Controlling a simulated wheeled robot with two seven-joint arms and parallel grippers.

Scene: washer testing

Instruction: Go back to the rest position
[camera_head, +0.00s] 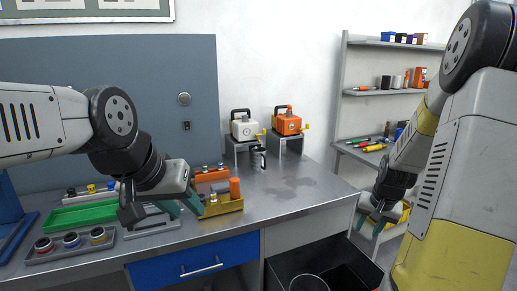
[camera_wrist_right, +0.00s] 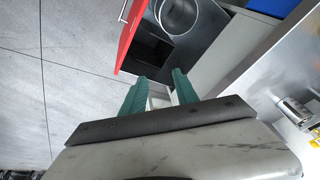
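My left gripper (camera_head: 183,206) hangs above the front of the workbench, left of the yellow tray. Its two teal fingers are apart, with nothing seen between them. My right gripper (camera_head: 369,224) hangs to the right of the bench end, pointing down. In the right wrist view its two teal fingers (camera_wrist_right: 158,90) are apart and empty, above the area of a dark bin.
The metal workbench (camera_head: 290,208) bears a yellow tray (camera_head: 222,206), a green tray (camera_head: 82,217), a grey tray of round parts (camera_head: 70,250), and white (camera_head: 244,126) and orange (camera_head: 287,122) devices on stands. A dark bin (camera_head: 340,250) stands below. Shelves (camera_head: 385,91) are at right.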

